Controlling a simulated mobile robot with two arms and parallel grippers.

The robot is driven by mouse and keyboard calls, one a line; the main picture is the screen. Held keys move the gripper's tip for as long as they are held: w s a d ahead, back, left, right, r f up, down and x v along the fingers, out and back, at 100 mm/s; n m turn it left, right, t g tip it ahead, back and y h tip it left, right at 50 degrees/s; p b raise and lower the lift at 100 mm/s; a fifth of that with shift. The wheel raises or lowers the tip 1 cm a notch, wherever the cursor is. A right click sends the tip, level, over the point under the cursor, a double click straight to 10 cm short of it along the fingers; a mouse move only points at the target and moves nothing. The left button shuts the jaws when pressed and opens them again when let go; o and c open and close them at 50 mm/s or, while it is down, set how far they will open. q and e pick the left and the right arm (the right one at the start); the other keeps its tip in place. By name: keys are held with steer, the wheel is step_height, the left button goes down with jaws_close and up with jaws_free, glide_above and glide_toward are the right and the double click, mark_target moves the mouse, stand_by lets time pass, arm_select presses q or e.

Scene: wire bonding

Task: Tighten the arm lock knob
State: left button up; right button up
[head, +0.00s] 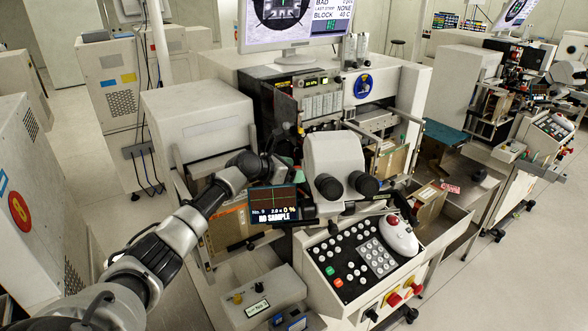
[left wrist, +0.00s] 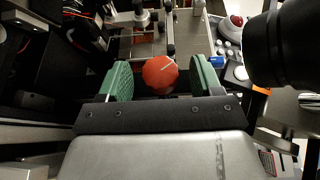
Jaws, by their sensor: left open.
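The arm lock knob (left wrist: 160,73) is a round red-orange knob with a pale line on its face. In the left wrist view it sits between the two green finger pads of my left gripper (left wrist: 163,80). The pads stand apart, with a gap to the knob on each side, so the gripper is open. In the head view my left gripper (head: 289,166) is beside the bonder's microscope, behind the small display. I cannot make out the knob in the head view. My right gripper is not in view.
The microscope (head: 335,165) with dark eyepieces stands just right of my left gripper. A small display (head: 272,204) reading NO SAMPLE is in front of it. A keypad panel (head: 362,258) and a white trackball mouse (head: 400,237) are at the front right.

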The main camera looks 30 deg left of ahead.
arm_select(q)
steer(key=shift+w, duration=0.1)
steer(key=shift+c, duration=0.3)
steer(key=c, duration=0.9)
steer(key=shift+f+m+h+b, duration=0.15)
steer(key=shift+m+h+b, duration=0.25)
steer(key=shift+h+b, duration=0.1)
steer(key=m+g+h+b, duration=0.2)
steer(key=m+h, duration=0.1)
steer(key=shift+w+a, duration=0.1)
steer(key=shift+w, duration=0.05)
steer(key=shift+m+g+h+b, duration=0.9)
steer(key=shift+m+g+b, duration=0.3)
steer(key=shift+b, duration=0.4)
steer(key=o, duration=1)
steer(key=shift+a, duration=0.1)
steer(key=shift+c, duration=0.2)
